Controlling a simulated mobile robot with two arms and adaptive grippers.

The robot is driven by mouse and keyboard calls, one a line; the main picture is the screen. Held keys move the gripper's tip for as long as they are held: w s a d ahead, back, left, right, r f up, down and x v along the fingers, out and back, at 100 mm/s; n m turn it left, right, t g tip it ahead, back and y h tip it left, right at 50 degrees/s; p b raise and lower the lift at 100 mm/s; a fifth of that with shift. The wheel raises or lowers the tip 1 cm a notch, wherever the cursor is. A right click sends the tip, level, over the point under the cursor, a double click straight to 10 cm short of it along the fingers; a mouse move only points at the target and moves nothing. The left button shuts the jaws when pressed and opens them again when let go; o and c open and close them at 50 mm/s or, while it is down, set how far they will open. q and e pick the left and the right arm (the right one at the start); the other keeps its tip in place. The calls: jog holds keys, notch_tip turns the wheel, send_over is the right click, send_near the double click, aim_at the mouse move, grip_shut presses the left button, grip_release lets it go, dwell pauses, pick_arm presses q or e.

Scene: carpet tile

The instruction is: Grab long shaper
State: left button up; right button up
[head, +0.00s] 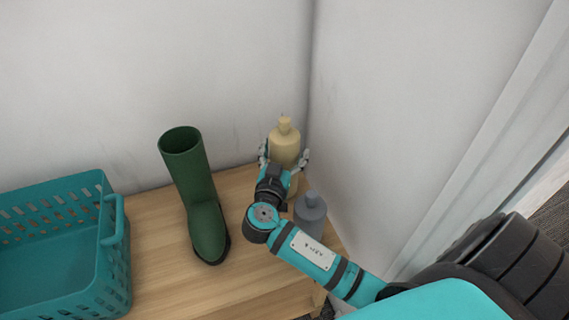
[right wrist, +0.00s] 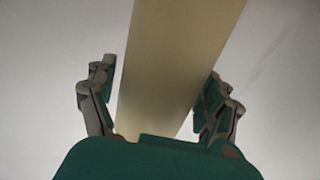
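A tall cream bottle-shaped object (head: 284,148) with a narrow neck stands upright on the wooden surface near the wall corner. Nothing else in view looks clearly like a long shaper, and I cannot tell if this is it. My right gripper (head: 284,157) is around it, one finger on each side. In the right wrist view the cream body (right wrist: 175,65) rises between the open fingers (right wrist: 160,98), with a visible gap on the left and a narrower one on the right. Its lower part is partly hidden by my gripper. My left gripper is not in view.
A grey bottle (head: 310,212) stands just right of my right wrist. A green boot (head: 206,215) stands to the left. A teal perforated basket (head: 118,280) is at the far left. Walls close in behind and right. The wooden top (head: 160,240) is bare between basket and boot.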

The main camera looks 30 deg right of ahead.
jog(key=c, duration=0.9)
